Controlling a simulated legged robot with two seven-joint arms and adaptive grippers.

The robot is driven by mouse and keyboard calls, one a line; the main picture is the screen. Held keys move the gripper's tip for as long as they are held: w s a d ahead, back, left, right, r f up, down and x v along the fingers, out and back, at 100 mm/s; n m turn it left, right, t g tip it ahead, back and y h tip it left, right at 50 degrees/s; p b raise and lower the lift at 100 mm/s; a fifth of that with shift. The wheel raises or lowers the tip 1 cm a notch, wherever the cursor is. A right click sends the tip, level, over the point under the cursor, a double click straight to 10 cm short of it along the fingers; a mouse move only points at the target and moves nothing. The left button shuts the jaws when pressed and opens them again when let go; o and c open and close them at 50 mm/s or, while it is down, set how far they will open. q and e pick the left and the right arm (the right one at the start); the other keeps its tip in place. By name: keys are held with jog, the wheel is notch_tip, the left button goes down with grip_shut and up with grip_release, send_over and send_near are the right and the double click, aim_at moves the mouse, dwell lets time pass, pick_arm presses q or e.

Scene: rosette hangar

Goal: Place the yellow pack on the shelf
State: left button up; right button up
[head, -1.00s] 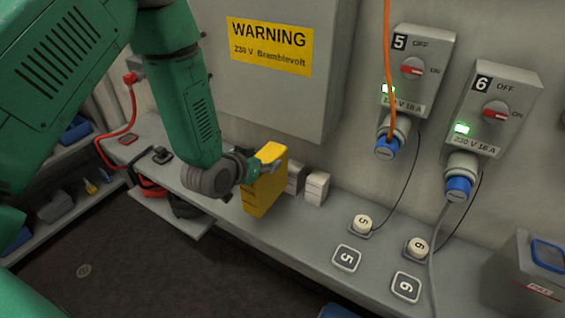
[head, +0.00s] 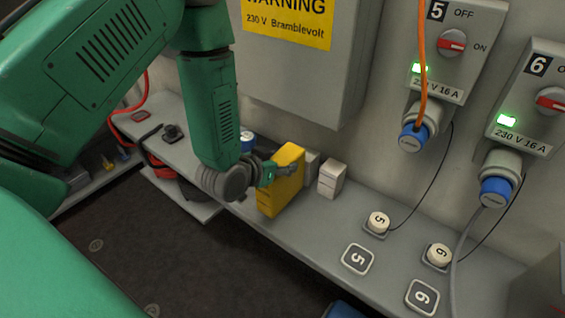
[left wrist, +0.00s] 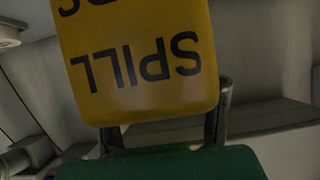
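The yellow pack (head: 280,196) is in my left gripper (head: 278,172), over the front part of the grey shelf (head: 312,224). The gripper is shut on the upper part of the pack. In the left wrist view the pack (left wrist: 140,50) shows dark upside-down lettering that reads "SPILL". The gripper's fingers (left wrist: 165,128) show at its two sides there. The pack stands roughly upright; I cannot tell whether its base touches the shelf. My right gripper is not in view.
Small white boxes (head: 332,179) stand just right of the pack. Further right are button 5 (head: 378,222) and button 6 (head: 438,255). Sockets with an orange cable (head: 423,60) and a grey cable hang above. A grey cabinet (head: 300,80) projects from the wall behind.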

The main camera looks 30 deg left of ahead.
pick_arm(q)
jog(key=o, duration=0.3)
jog(key=shift+s+d, duration=0.15)
jog(key=shift+s, duration=0.15)
jog(key=shift+d+r, duration=0.1)
jog(key=shift+r, duration=0.05)
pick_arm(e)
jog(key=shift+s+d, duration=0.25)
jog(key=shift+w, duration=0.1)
pick_arm(q)
jog(key=shift+s+a+r, duration=0.15)
jog(key=shift+s+a, duration=0.05)
jog(key=shift+s, duration=0.1)
jog(key=p+v, duration=0.3)
jog(key=v, duration=0.8)
jog(key=s+d+f+g, duration=0.2)
jog(key=s+f+g, duration=0.3)
jog(key=s+f, duration=0.3)
jog(key=s+d+f+g, duration=0.2)
jog(key=s+f+g, duration=0.4)
jog(key=s+f, duration=0.3)
jog(key=s, duration=0.3)
jog(key=shift+g+y, duration=0.3)
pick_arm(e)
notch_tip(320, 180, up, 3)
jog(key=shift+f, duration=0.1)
